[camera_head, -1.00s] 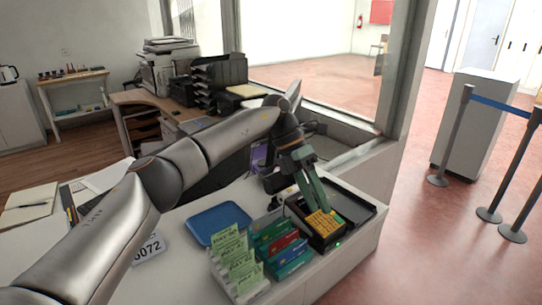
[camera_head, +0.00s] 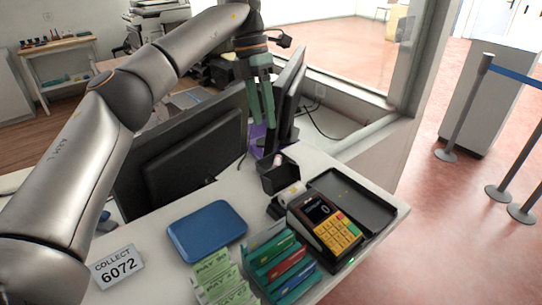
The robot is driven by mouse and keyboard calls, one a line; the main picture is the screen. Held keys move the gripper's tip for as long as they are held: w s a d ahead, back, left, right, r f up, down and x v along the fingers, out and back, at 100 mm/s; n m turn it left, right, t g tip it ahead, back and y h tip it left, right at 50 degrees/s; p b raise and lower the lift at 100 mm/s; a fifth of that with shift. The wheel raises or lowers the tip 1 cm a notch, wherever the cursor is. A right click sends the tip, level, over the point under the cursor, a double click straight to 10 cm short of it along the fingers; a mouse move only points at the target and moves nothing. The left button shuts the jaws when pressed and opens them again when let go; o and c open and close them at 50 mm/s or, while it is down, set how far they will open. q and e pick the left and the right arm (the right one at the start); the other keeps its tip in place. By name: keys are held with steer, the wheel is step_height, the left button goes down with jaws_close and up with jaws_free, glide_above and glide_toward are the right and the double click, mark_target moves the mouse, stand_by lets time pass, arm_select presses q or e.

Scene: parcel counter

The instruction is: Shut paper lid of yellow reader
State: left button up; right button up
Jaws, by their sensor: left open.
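The reader (camera_head: 325,222) is a dark card terminal with a yellow keypad, lying at the right end of the counter. At its far-left end a whitish paper roll (camera_head: 290,194) shows in the open, with dark parts around it. I cannot clearly tell the paper lid from these parts. My left gripper (camera_head: 263,120) is open and empty, fingers pointing down, well above and beyond the reader, in front of the monitors. It touches nothing that I can see. My right gripper is out of view.
A small dark open box (camera_head: 280,177) stands just behind the reader. A black tray (camera_head: 375,208) lies to its right, card racks (camera_head: 283,268) in front and left, a blue tray (camera_head: 207,231) further left. Monitors (camera_head: 190,150) stand behind. A number sign (camera_head: 117,267) is at left.

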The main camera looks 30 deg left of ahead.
mark_target(273, 168)
arm_select(q)
steer(key=x, duration=1)
steer(key=shift+f, duration=0.25)
jaws_close()
